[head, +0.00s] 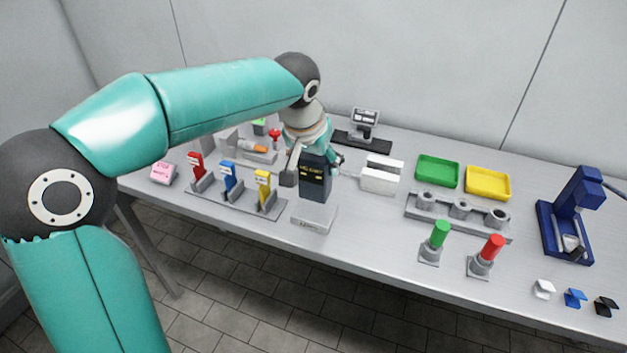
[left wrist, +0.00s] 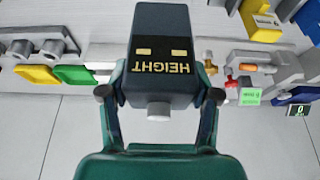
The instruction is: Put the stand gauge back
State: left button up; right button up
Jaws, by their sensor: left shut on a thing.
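The stand gauge is a dark box (head: 315,177) with yellow marks on its face; it shows close up in the left wrist view (left wrist: 163,50) with the word HEIGHT, upside down there. My left gripper (head: 318,150) is shut on it, with one finger on each side in the left wrist view (left wrist: 160,94). A light grey base block (head: 314,217) with a label on its front is right below the gauge in the head view. I cannot tell whether the gauge touches it. My right gripper is not in view.
A rack with red, blue and yellow tools (head: 228,180) stands left of the base. A white two-part block (head: 381,175), green tray (head: 437,171) and yellow tray (head: 487,183) are to the right. Green and red posts (head: 440,234) stand near the front.

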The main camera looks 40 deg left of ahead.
aim_at(315, 176)
pick_arm(q)
jog(key=shift+f, duration=2.25)
jog(key=shift+f+b, duration=0.15)
jog(key=shift+b, duration=0.25)
jog(key=o, duration=1.5)
jog(key=shift+c, duration=0.2)
jog(key=shift+s+r, duration=0.2)
jog(key=shift+r, duration=0.45)
jog(key=p+v, duration=0.1)
jog(key=v, duration=0.9)
jog(key=shift+s+d+r, duration=0.1)
jog(key=shift+s+r, duration=0.15)
jog(key=shift+r, duration=0.2)
